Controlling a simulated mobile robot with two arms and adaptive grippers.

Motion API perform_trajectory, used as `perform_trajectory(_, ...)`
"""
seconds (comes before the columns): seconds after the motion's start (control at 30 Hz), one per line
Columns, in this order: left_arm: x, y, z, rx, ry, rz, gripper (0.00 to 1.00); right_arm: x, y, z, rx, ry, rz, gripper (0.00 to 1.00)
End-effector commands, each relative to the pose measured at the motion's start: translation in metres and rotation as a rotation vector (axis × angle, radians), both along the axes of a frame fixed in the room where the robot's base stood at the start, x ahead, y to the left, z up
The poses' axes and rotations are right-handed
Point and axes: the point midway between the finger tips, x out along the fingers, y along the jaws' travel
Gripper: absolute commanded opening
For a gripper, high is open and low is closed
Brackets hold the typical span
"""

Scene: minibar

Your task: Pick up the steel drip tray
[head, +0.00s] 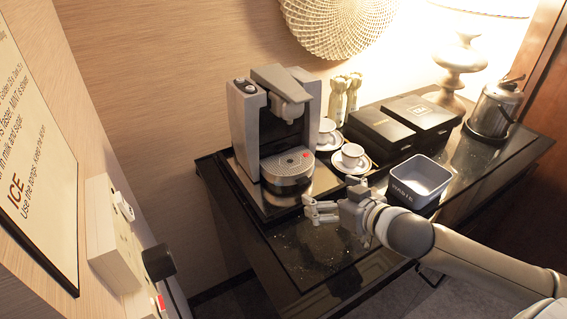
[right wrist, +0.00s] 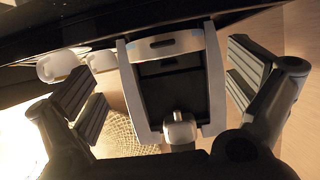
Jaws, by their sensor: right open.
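The steel drip tray (head: 287,165) is a round, dotted silver plate on a drum-shaped base at the front of the coffee machine (head: 262,125), under its spout. A small red mark shows on it. In the right wrist view the drip tray (right wrist: 165,45) appears between my fingers, in the upside-down machine. My right gripper (head: 312,211) is open and empty, in front and slightly right of the drip tray, apart from it. The fingers also show wide apart in the right wrist view (right wrist: 165,88). My left gripper is not in view.
White cups on saucers (head: 351,160) stand right of the machine. A grey bin labelled "WASTE" (head: 420,182) sits behind my right arm. Black boxes (head: 400,122), a kettle (head: 495,108) and a lamp (head: 460,60) are farther back. The dark counter's front left part has some scattered specks.

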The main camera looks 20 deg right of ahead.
Motion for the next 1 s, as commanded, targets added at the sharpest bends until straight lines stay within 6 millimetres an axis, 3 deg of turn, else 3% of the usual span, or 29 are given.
perform_trajectory(0.37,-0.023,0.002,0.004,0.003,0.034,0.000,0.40,0.037,0.005,-0.013,0.003,-0.002,-0.002,1.00)
perform_trajectory(0.73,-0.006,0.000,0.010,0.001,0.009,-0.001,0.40,0.056,0.009,-0.018,0.001,-0.001,0.001,1.00)
perform_trajectory(1.0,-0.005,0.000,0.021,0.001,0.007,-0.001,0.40,0.087,0.015,-0.022,0.003,0.000,-0.001,1.00)
